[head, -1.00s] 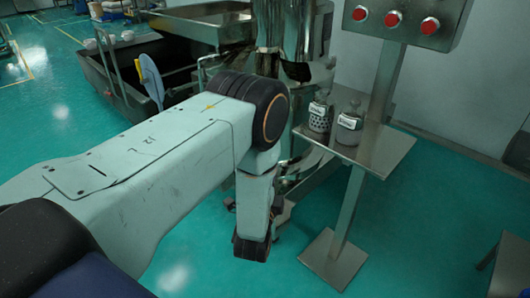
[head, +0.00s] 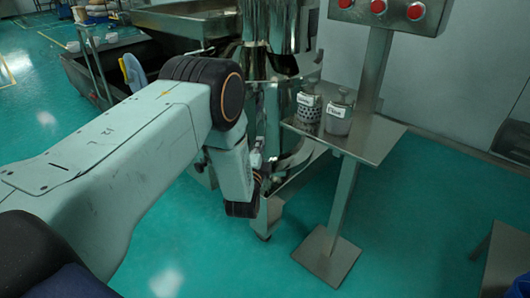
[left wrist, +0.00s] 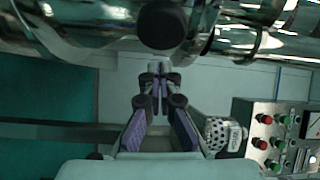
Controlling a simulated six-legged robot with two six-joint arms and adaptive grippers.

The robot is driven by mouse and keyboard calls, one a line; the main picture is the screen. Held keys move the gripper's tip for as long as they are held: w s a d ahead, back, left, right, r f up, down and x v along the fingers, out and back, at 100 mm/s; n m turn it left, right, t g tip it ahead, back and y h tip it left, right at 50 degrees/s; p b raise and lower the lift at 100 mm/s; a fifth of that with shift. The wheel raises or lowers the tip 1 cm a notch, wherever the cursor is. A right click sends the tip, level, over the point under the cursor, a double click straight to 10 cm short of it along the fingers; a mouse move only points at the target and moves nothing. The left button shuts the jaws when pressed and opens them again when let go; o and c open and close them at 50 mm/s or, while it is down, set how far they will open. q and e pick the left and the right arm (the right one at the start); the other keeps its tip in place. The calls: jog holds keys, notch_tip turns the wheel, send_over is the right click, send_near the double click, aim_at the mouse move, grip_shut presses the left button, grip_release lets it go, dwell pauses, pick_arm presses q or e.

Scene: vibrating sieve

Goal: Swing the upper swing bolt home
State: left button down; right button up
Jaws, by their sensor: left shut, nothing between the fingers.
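The polished steel sieve (head: 281,40) stands at the top middle of the head view, beyond my left arm. In the left wrist view its shiny rounded body (left wrist: 90,22) crosses the top. A dark round knob (left wrist: 162,24) sits in front of that body, just beyond my left gripper (left wrist: 158,80); I cannot tell for sure whether it belongs to the upper swing bolt. The gripper's purple-padded fingers meet at the tips, shut and empty, apart from the knob in the picture. In the head view the fingers are mostly hidden by my wrist. My right gripper is not in view.
A steel stand's shelf (head: 370,140) right of the sieve holds two labelled containers, one perforated (head: 305,107) and one plain (head: 339,113). A control box with red buttons (head: 412,12) is above. A dark trough (head: 122,68) stands at left.

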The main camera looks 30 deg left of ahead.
pick_arm(q)
jog(key=shift+s+a, duration=0.6)
jog(key=shift+a, duration=0.1)
